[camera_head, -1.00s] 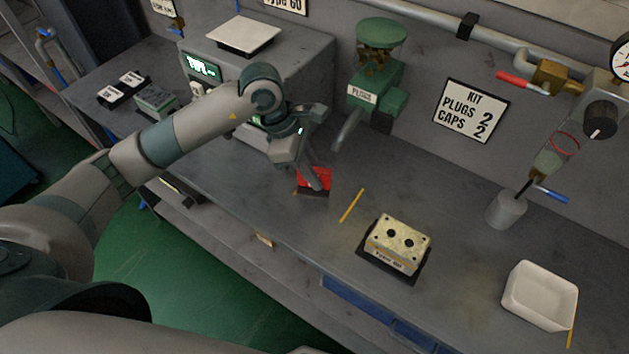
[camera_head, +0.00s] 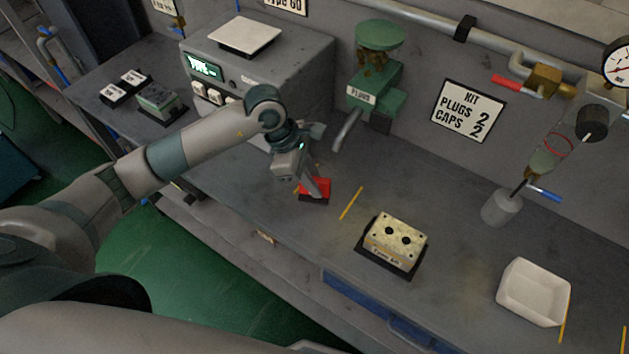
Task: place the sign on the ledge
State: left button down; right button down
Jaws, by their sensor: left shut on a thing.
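My left gripper (camera_head: 318,188) reaches down over the bench left of the middle and is shut on a small red piece with a dark base (camera_head: 316,188), which I take to be the sign. The gripper's fingers cover part of it, and no lettering on it can be read. It is at or just above the bench top; I cannot tell whether it touches. No part is clearly marked as the ledge. My right gripper is not in view.
A yellow line (camera_head: 351,203) lies right of the red piece. Further right are a block with two holes (camera_head: 396,240), a white tray (camera_head: 534,292) and a grey cup (camera_head: 502,207). A green dispenser (camera_head: 374,84) and a grey machine (camera_head: 290,70) stand behind.

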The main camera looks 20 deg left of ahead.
pick_arm(q)
jog(key=c, duration=1.7)
grip_release()
jog(key=shift+f, duration=0.1)
jog(key=shift+c, duration=0.2)
jog(key=shift+r, duration=0.25)
jog(key=b+v, duration=0.3)
jog(key=v, duration=0.8)
jog(key=shift+a+r+b, duration=0.15)
jog(key=shift+r+b, duration=0.2)
jog(key=shift+r, duration=0.05)
